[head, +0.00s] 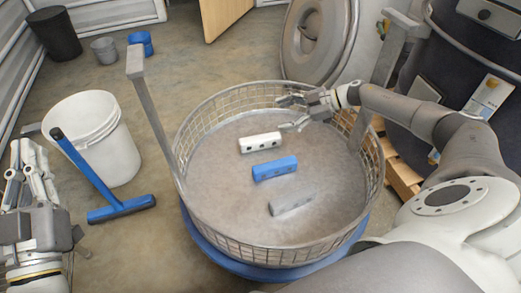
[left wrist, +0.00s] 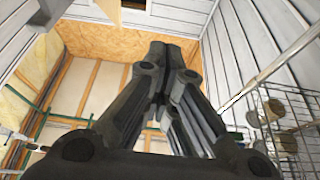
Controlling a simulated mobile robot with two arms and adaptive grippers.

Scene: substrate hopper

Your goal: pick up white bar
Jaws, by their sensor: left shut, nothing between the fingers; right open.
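The white bar (head: 260,142) lies on the floor of the round wire-walled basket (head: 296,243), toward its back. It has dark holes along its front side. My right gripper (head: 286,113) is open inside the basket near its back right, a little above and to the right of the white bar, and holds nothing. My left gripper (head: 24,172) is shut and empty, outside the basket at the far left. In the left wrist view the left gripper (left wrist: 165,50) points up toward the walls and ceiling, with its fingers together.
A blue bar (head: 275,168) and a grey bar (head: 292,201) lie in front of the white bar. A grey upright post (head: 152,125) stands at the basket's left. A large round lid (head: 318,40) leans behind.

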